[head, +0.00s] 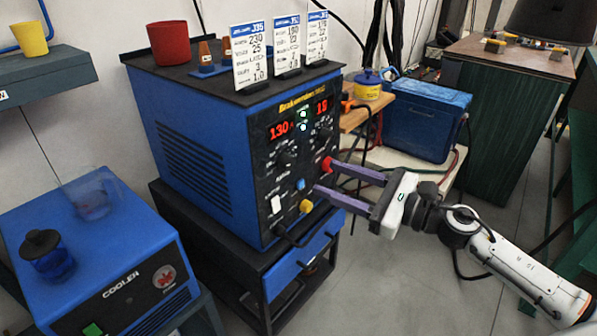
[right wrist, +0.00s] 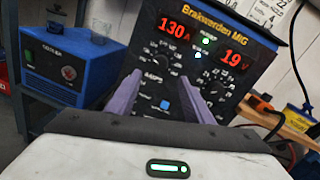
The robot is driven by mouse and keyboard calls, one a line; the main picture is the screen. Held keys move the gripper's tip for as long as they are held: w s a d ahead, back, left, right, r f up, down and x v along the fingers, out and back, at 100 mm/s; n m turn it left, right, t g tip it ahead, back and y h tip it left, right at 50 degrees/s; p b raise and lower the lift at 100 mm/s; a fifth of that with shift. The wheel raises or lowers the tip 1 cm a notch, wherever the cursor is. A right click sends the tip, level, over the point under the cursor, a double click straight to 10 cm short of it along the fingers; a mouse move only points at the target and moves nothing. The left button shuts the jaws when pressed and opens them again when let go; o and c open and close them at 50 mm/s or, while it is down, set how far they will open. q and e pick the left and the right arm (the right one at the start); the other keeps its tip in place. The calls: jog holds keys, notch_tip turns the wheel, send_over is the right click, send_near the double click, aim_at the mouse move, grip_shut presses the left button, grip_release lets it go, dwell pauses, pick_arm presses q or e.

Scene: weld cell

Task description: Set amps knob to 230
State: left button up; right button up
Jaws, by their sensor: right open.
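The blue welder (head: 195,150) has a black front panel with red displays. The left display (head: 281,130) reads 130, and the right one reads 19. The black amps knob (head: 286,158) sits below the left display; in the right wrist view the amps knob (right wrist: 162,57) shows just above the AMPS label. My right gripper (head: 320,178) is open, with two purple fingers pointing at the panel, to the right of and below the knob in the head view. In the right wrist view my right gripper (right wrist: 162,76) has nothing between its fingers. My left gripper is not in view.
Setting cards (head: 255,56) stand on the welder; the left one shows 230. A red knob (head: 327,164), blue button (head: 300,184) and yellow connector (head: 306,206) are close to my fingers. A blue cooler (head: 90,250) stands at left.

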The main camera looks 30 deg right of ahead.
aim_at(291, 164)
jog(key=x, duration=0.7)
jog(key=shift+w+a+r+p, duration=0.15)
jog(key=shift+w+p, duration=0.15)
jog(key=shift+x, duration=0.75)
jog(key=c, duration=1)
jog(key=shift+c, duration=0.2)
jog(key=shift+m, duration=0.3)
